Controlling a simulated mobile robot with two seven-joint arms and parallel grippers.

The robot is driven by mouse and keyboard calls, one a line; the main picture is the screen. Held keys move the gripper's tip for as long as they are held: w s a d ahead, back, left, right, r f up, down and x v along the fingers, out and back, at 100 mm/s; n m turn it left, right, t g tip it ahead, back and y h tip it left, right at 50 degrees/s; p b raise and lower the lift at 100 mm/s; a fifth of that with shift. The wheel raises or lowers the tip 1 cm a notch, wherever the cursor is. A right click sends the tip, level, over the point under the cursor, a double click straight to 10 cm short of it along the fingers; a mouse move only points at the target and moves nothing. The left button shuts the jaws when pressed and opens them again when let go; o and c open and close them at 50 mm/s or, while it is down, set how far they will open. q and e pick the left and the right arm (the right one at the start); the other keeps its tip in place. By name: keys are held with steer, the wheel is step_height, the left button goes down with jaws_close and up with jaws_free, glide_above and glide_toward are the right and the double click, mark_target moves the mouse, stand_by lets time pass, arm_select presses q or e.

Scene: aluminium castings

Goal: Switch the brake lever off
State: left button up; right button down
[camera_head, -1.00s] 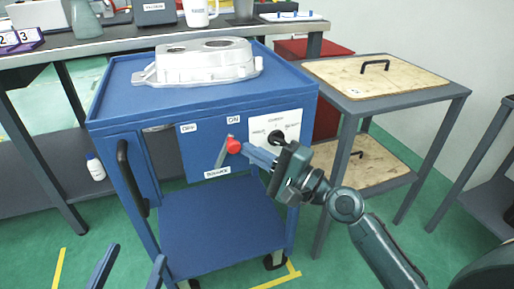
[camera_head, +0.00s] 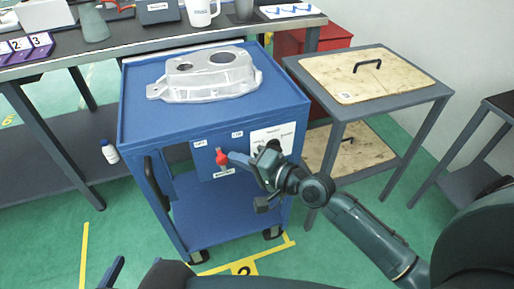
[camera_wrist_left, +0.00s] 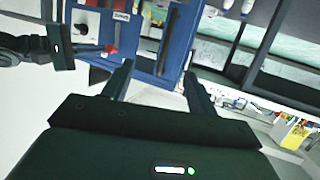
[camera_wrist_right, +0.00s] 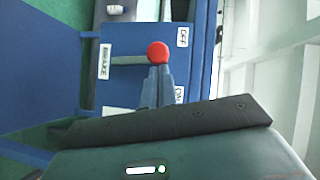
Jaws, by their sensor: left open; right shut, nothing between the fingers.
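The brake lever's red knob (camera_head: 222,158) stands out from the blue cart's front panel, above the BRAKE label. In the right wrist view the knob (camera_wrist_right: 158,53) lies between the OFF label (camera_wrist_right: 183,37) and the ON label (camera_wrist_right: 179,94), nearer OFF. Its grey shaft (camera_wrist_right: 128,60) runs toward the BRAKE label. My right gripper (camera_wrist_right: 158,72) is shut and empty, its fingertips against or just beside the knob on the ON side; I cannot tell if they touch. My left gripper (camera_wrist_left: 155,70) is open and empty, low in front of the cart, away from the lever.
A metal casting (camera_head: 212,76) rests on the blue cart (camera_head: 140,108). A black cart handle (camera_head: 155,182) is at its left. A grey side table (camera_head: 335,105) with a wooden board (camera_head: 400,78) stands at right. Green floor in front is mostly clear.

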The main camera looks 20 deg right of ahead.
mark_target(223, 162)
steer(key=a+n+h+p, duration=0.1)
steer(key=p, duration=0.3)
steer(key=a+r+n+g+h+p, duration=0.1)
steer(key=a+p, duration=0.1)
steer(key=p, duration=0.2)
steer(key=shift+p, duration=0.3)
arm_select(q)
steer(key=shift+w+d+r+n+g+p, duration=0.25)
steer(key=shift+d+r+g, duration=0.1)
steer(key=shift+r+g, duration=0.3)
steer(key=shift+w+d+r+n+g+p, duration=0.15)
steer(key=shift+w+d+r+g+p, duration=0.15)
steer(key=shift+r+g, duration=0.3)
arm_select(e)
steer(key=shift+s+a+f, duration=0.1)
steer(key=shift+a+f, duration=0.05)
steer(key=shift+a, duration=0.15)
arm_select(q)
steer(key=shift+s, duration=0.1)
arm_select(e)
steer(key=shift+a+f, duration=0.1)
arm_select(q)
steer(key=shift+r, duration=0.1)
